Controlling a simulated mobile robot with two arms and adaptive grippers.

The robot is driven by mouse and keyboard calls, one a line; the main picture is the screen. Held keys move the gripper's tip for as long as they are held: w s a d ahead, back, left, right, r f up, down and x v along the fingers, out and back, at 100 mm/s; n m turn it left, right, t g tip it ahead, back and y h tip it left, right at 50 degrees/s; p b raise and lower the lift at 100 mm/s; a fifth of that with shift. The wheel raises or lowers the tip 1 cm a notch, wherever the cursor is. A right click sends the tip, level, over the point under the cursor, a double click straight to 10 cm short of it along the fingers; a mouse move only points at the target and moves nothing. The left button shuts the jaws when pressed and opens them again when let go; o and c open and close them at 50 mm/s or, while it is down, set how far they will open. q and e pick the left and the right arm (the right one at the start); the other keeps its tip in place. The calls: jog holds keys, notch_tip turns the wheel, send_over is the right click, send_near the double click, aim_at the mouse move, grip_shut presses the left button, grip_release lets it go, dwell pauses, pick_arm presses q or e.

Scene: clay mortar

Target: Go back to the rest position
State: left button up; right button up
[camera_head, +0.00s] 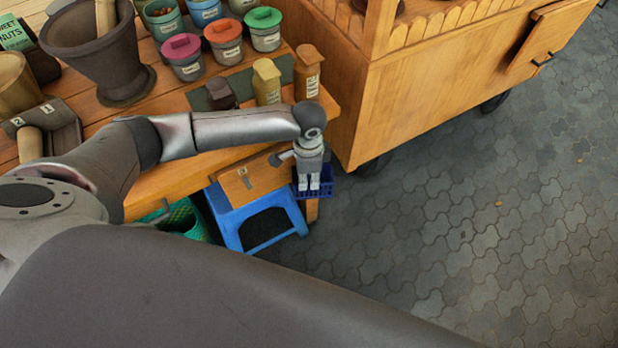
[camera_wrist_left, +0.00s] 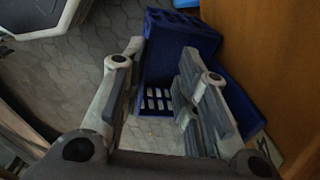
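My left arm reaches across the front of the wooden table in the head view. My left gripper (camera_head: 309,184) points down past the table's front right corner, over a small blue basket (camera_head: 325,192). In the left wrist view my left gripper (camera_wrist_left: 162,55) has its two fingers apart, with nothing held between them. The blue basket (camera_wrist_left: 183,25) with its slotted wall shows beyond and between the fingers. Whether a finger touches the basket cannot be told. My right gripper is in neither view.
A dark clay mortar (camera_head: 92,50) and several lidded pots stand on the table (camera_head: 170,100). A blue stool (camera_head: 228,224) is below its front edge. A wooden cart (camera_head: 430,85) stands to the right. The paved floor (camera_head: 480,220) at right is clear.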

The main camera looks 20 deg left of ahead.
pick_arm(q)
notch_tip(320, 180, up, 9)
jog(key=s+d+f+n+t+h, duration=0.15)
jog(key=s+d+h, duration=0.25)
jog(key=s+d, duration=0.5)
jog(key=s+a+f+n+t+y, duration=0.15)
jog(key=s+a+n+y, duration=0.25)
jog(key=s+a+n, duration=0.65)
notch_tip(320, 180, down, 24)
jog(key=a+m+p, duration=0.1)
jog(key=a+m, duration=0.1)
jog(key=s+a+f+g+p, duration=0.1)
jog(key=s+a+f+g, duration=0.1)
jog(key=s+f, duration=1.3)
jog(key=s, duration=0.3)
jog(key=shift+a+f, duration=0.3)
